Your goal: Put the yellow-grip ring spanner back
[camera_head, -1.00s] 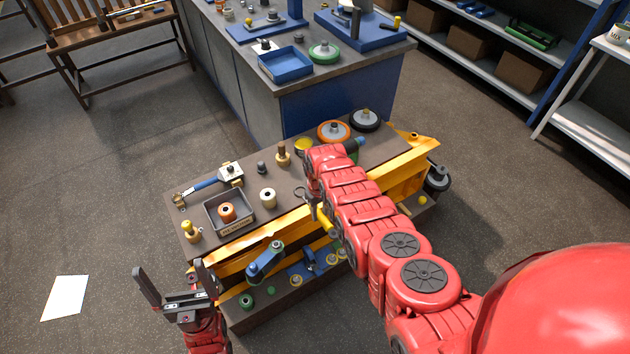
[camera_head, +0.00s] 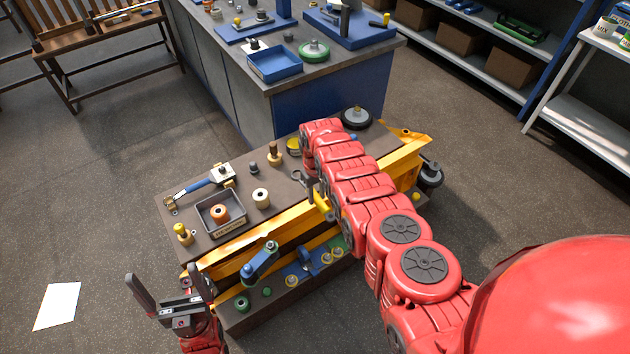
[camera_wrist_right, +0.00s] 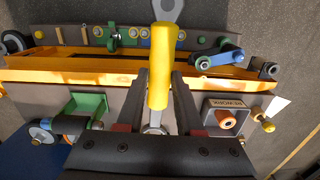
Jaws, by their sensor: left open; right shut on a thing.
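The yellow-grip ring spanner (camera_head: 321,203) is in my right gripper, over the front edge of the brown-topped cart (camera_head: 240,245). Its grey end shows left of my arm in the head view. In the right wrist view the yellow grip (camera_wrist_right: 160,65) lies between the fingers of my right gripper (camera_wrist_right: 160,82), which are shut on it. One grey end points away at the top of that view. My right arm hides most of that gripper in the head view. My left gripper (camera_head: 162,275) is open and empty, off the cart's front left corner.
Several parts sit on the lower shelf. A bench with a blue tray (camera_head: 275,65) stands behind.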

